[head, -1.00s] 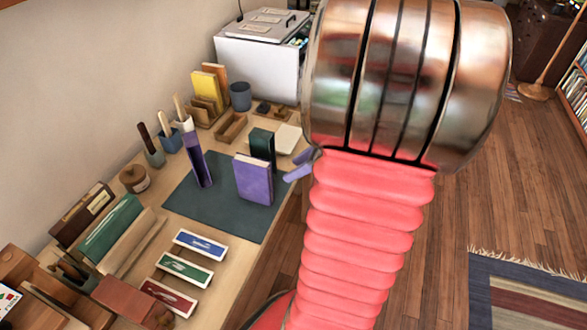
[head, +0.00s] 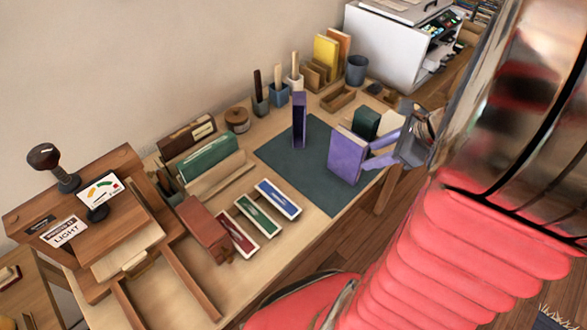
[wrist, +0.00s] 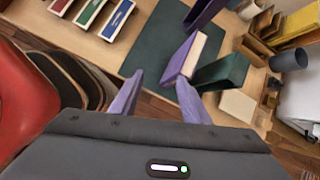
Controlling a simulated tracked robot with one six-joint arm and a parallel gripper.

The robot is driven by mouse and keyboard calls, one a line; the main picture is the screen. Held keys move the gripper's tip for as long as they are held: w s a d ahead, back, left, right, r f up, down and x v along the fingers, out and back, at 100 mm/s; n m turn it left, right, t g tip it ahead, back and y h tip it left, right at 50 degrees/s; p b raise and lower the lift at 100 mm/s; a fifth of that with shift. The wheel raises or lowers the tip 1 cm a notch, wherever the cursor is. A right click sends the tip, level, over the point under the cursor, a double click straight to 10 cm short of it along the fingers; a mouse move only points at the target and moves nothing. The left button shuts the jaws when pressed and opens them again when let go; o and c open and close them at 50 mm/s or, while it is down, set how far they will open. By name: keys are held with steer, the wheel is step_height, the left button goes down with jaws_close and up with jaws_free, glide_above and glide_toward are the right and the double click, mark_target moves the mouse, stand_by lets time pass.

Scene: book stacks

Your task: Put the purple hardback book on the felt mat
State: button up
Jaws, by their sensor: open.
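The purple hardback book (head: 345,160), with cream page edges, stands upright near the right edge of the dark green felt mat (head: 285,153). In the wrist view the book (wrist: 176,66) is just beyond the right fingertip, and the mat (wrist: 150,50) spreads behind. My gripper (head: 372,151) is open at the book's right side, its purple fingers pointing at it. In the wrist view my gripper (wrist: 160,77) has nothing between its fingers. I cannot tell whether a finger touches the book.
A slim purple upright piece (head: 299,121) stands at the mat's back. A dark green block (head: 366,122) stands close behind the book. Several small labelled boxes, including a blue one (head: 278,198), lie left of the mat. The mat's front part is clear.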

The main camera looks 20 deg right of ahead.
steer(key=s+a+r+n+h, duration=0.1)
steer(key=a+r+n, duration=0.2)
steer(key=a+n, duration=0.5)
steer(key=s+a+r+n+h, duration=0.1)
steer(key=a+r+n, duration=0.3)
steer(key=a+n, duration=0.4)
steer(key=s+a+r+n+h, duration=0.1)
steer(key=s+a+r+n, duration=0.1)
steer(key=a+n, duration=0.7)
steer(key=shift+r+n+g, duration=0.4)
steer(key=shift+r+n, duration=0.5)
steer(key=shift+n, duration=0.5)
steer(key=shift+s+a, duration=0.1)
